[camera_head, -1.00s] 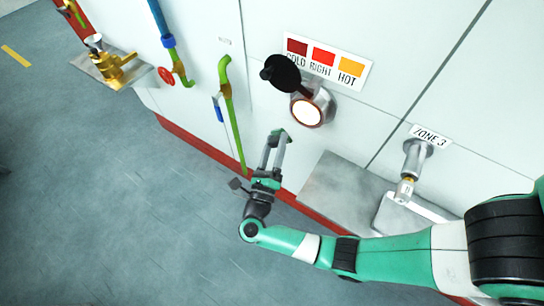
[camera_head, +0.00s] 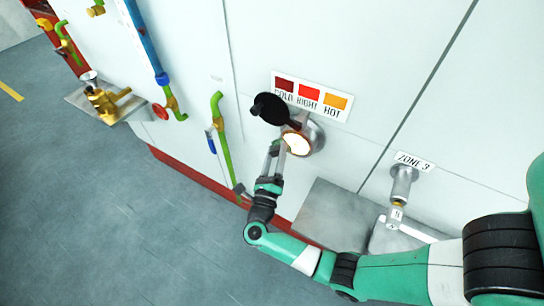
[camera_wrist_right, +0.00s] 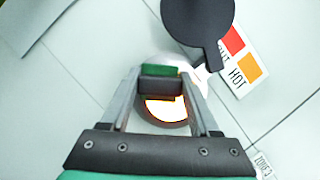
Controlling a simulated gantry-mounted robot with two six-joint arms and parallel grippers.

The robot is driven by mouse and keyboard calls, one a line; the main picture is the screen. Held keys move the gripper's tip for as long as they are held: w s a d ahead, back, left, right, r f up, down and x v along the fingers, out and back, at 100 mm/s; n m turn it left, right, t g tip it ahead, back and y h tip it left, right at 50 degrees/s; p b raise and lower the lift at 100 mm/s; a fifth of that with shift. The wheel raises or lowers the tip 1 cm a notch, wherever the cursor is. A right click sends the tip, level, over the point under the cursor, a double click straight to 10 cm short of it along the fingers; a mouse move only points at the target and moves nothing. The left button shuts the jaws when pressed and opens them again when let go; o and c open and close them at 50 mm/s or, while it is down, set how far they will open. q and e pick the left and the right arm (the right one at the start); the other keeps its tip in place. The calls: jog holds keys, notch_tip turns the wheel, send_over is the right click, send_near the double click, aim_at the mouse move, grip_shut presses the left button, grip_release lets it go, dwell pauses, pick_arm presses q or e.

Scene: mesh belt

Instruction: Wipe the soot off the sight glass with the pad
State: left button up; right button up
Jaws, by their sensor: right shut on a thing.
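The sight glass (camera_head: 297,144) is a round, glowing pane in a metal collar on the pale wall. It also shows in the right wrist view (camera_wrist_right: 168,109), partly hidden behind the pad and fingers. My right gripper (camera_head: 277,148) is at the lower left edge of the glass, shut on the pad. The pad (camera_wrist_right: 160,76) is a small block, green above and dark grey below, between the fingertips. I cannot tell whether it touches the glass. No soot can be made out on the visible part. My left gripper is not in view.
A black round cover (camera_head: 270,108) is swung to the glass's upper left, beside the colour sign (camera_head: 311,96). A green pipe (camera_head: 222,140) stands at left. A metal shelf (camera_head: 333,212) and the Zone 3 fitting (camera_head: 403,185) are below right.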

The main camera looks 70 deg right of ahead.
jog(key=shift+s+d, duration=0.1)
jog(key=shift+d, duration=1)
dwell(0.5)
